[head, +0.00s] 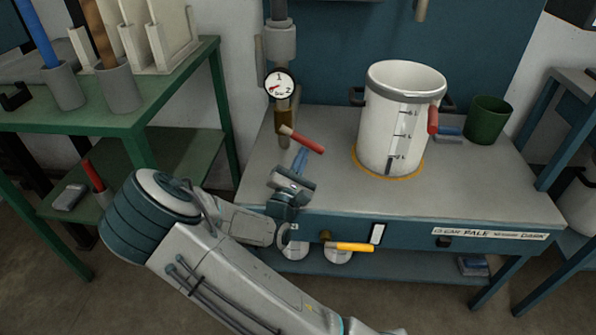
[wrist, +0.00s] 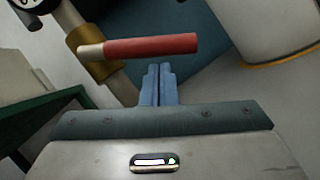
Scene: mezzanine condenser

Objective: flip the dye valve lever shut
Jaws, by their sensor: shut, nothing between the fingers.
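The red-handled lever (head: 308,143) sticks out to the right, sloping slightly down, from a brass valve (head: 283,121) on the pipe below a gauge. In the wrist view the red lever (wrist: 152,46) runs across the picture, with its pale root at the brass body (wrist: 98,62). My gripper (head: 302,152) is just below the lever in the head view. Its blue fingers (wrist: 159,70) are shut and empty, with tips close under the lever's middle in the wrist view. I cannot tell whether they touch it.
A white pot (head: 391,125) with a sight scale stands on the bench (head: 460,185), right of the lever. A green cup (head: 488,120) is farther right. A round gauge (head: 279,84) sits above the valve. A yellow-handled lever (head: 354,247) juts from the bench front. A green rack table (head: 180,90) stands left.

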